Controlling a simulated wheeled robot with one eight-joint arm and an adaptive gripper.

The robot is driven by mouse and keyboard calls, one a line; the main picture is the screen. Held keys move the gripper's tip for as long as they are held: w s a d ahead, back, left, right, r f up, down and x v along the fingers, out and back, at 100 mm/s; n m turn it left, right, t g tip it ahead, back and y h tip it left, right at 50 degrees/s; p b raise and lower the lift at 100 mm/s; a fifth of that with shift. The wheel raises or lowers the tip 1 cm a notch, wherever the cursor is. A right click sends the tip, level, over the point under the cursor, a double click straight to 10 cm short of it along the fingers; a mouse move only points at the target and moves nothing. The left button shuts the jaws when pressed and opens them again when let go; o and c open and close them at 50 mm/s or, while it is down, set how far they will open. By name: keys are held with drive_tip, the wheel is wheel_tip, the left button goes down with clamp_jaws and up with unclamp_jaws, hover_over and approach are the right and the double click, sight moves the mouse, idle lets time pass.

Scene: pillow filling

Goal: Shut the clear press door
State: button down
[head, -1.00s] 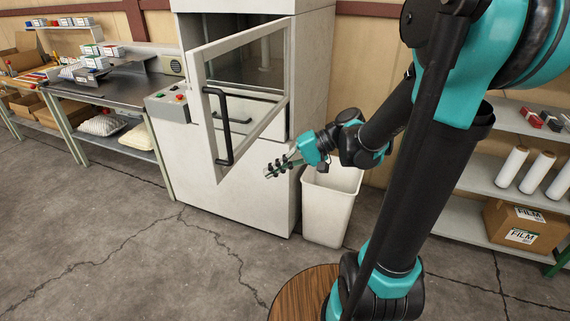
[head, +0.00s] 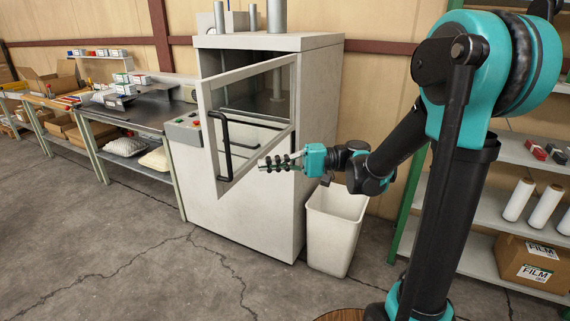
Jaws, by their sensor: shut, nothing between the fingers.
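The clear press door (head: 252,98) is a pale frame around a see-through pane, with a black bar handle (head: 224,150) on its outer face. It stands swung open from the front of the white press (head: 270,218), hinged on the right. My gripper (head: 262,164) is shut and empty. In the picture it lies just right of the handle, over the lower right part of the door frame. I cannot tell whether its fingertips touch the door.
A control box (head: 184,130) with coloured buttons juts from the press's left side. A white bin (head: 334,230) stands right of the press, below my arm. A workbench (head: 146,118) runs left, and a shelf (head: 480,205) stands right. The floor in front is clear.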

drive_tip(key=x, duration=0.6)
drive_tip(key=shift+a, duration=0.15)
